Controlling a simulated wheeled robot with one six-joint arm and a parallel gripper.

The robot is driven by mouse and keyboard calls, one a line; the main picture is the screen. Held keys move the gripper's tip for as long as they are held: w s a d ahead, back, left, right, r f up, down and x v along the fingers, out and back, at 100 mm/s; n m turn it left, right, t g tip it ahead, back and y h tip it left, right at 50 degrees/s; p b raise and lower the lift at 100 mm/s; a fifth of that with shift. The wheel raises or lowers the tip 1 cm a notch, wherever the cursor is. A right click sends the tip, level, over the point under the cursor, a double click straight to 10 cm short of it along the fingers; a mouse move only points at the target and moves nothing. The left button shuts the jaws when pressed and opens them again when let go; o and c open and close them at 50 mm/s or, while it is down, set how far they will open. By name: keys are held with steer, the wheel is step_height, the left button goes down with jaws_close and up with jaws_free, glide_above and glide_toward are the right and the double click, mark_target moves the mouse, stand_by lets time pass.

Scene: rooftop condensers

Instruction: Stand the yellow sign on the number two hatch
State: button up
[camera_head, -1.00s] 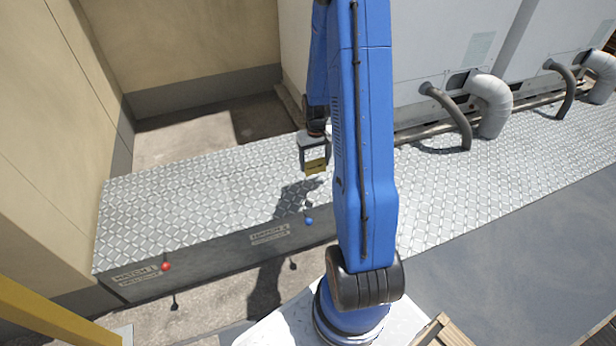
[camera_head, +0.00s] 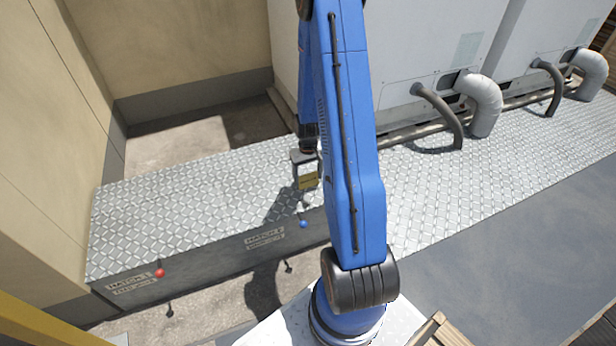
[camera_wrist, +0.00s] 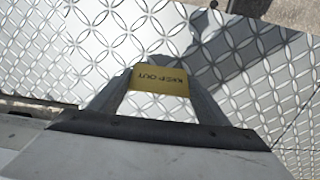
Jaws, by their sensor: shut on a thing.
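The yellow sign (camera_head: 308,182) hangs in my gripper (camera_head: 306,174), whose jaws are shut on it. In the wrist view the sign (camera_wrist: 160,79) reads "KEEP OUT", upside down, between the two fingers (camera_wrist: 160,92). The number two hatch (camera_head: 245,205) is patterned metal plate, with a faint "HATCH 2" label on its front face beside a blue-knobbed lever. The sign is over the plate near its front edge, right of that label. I cannot tell its height above the plate. My arm hides part of the plate to the right.
The blue knob (camera_head: 303,224) stands out at the front edge, close below the sign. A red knob (camera_head: 160,272) is by the "HATCH 1" label (camera_head: 133,284) at left. Pipes (camera_head: 482,105) and grey condenser cabinets (camera_head: 425,50) stand behind. A beige wall (camera_head: 50,130) closes the left.

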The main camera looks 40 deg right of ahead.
mark_target(308, 177)
steer(key=shift+f, duration=0.15)
steer(key=o, duration=1)
steer(key=shift+o, duration=0.2)
steer(key=s+a+r+t, duration=0.1)
steer(key=a+r, duration=0.2)
steer(key=r, duration=0.9)
steer(key=s+a+r, duration=0.1)
steer(key=a+r, duration=0.3)
steer(key=r, duration=0.7)
steer(key=s+a+r+n+t, duration=0.1)
steer(key=s+a+r+n, duration=0.1)
steer(key=s+a+r, duration=0.45)
steer(key=s+a+r+t, duration=0.1)
steer(key=s+a+r, duration=0.4)
steer(key=s, duration=0.3)
steer(key=s+a+r+n+t, duration=0.1)
steer(key=s+a+r, duration=0.4)
steer(key=s, duration=0.3)
steer(key=shift+a+r+t, duration=0.3)
steer(key=shift+r+t, duration=0.1)
steer(key=shift+r, duration=0.3)
